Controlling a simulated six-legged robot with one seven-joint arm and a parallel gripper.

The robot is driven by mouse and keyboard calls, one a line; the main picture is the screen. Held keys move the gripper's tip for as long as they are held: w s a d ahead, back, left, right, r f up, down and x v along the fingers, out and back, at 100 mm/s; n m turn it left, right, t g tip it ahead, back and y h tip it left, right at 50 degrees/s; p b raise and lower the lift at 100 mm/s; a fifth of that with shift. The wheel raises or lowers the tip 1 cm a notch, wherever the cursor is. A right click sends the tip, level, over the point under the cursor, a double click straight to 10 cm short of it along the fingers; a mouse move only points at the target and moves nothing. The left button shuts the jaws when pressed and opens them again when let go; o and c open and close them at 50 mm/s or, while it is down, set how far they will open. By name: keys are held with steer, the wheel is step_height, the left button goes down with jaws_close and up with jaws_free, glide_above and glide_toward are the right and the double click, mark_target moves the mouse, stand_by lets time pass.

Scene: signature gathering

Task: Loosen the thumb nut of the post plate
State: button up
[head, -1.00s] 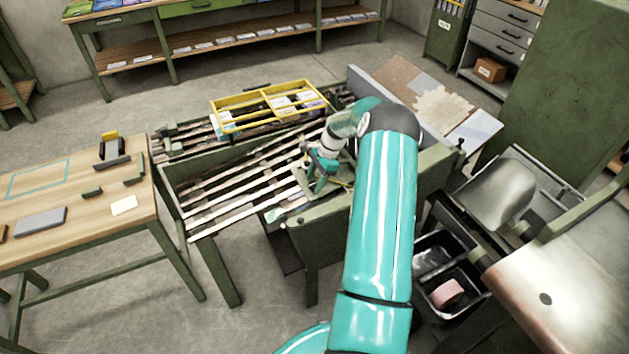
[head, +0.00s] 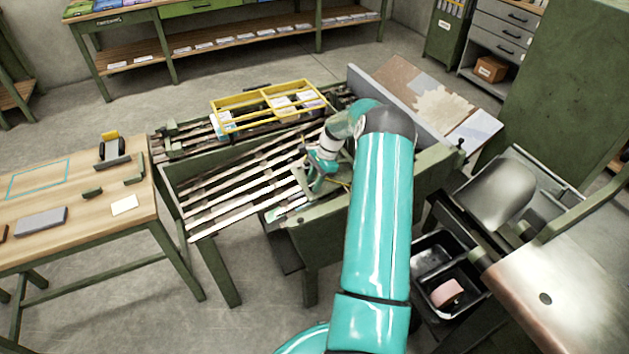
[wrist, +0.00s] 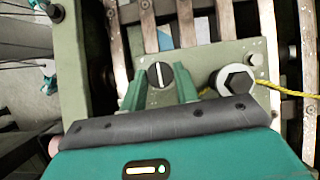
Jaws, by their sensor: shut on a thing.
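The post plate (wrist: 207,61) is a flat grey-green plate lying across the slatted bed. A dark round knob with a white line across it, which I take as the thumb nut (wrist: 159,74), sits on the plate. My gripper (wrist: 160,88) has its two teal fingers on either side of this nut and is shut on it. The white line stands nearly upright in the wrist view. To the right on the plate is a large hex-headed fitting (wrist: 235,81) with a yellow cord beside it. In the head view my gripper (head: 318,180) is over the bed's front right; the nut is too small to tell.
The slatted bed (head: 235,182) spreads left of my gripper, with a yellow divided frame (head: 245,104) behind. A wooden table (head: 75,215) stands at left. Black bins (head: 432,252) and a metal-topped machine (head: 560,290) are at right. A small bolt (wrist: 255,59) stands near the plate's corner.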

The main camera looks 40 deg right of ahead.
steer(key=n+g, duration=0.1)
steer(key=n, duration=0.1)
steer(key=n+g, duration=0.1)
steer(key=n, duration=0.1)
steer(key=shift+w, duration=0.3)
steer(key=n+g, duration=0.1)
steer(key=n, duration=0.1)
steer(key=n+g, duration=0.1)
steer(key=n, duration=0.1)
steer(key=shift+w+n+g+h, duration=0.15)
steer(key=shift+n+g+h, duration=0.15)
steer(key=shift+g, duration=0.1)
steer(key=n+g+h, duration=0.1)
steer(key=n, duration=0.3)
steer(key=shift+w+a+g+h, duration=0.15)
steer(key=shift+a+g+h, duration=0.05)
steer(key=shift+g+h, duration=0.2)
steer(key=shift+a+n+g+h, duration=0.1)
steer(key=shift+n+g+h, duration=0.3)
steer(key=shift+n, duration=0.65)
steer(key=shift+n+g+h, duration=0.2)
steer(key=shift+n+h, duration=0.3)
steer(key=shift+n, duration=0.55)
steer(key=o, duration=1)
steer(key=shift+c, duration=0.2)
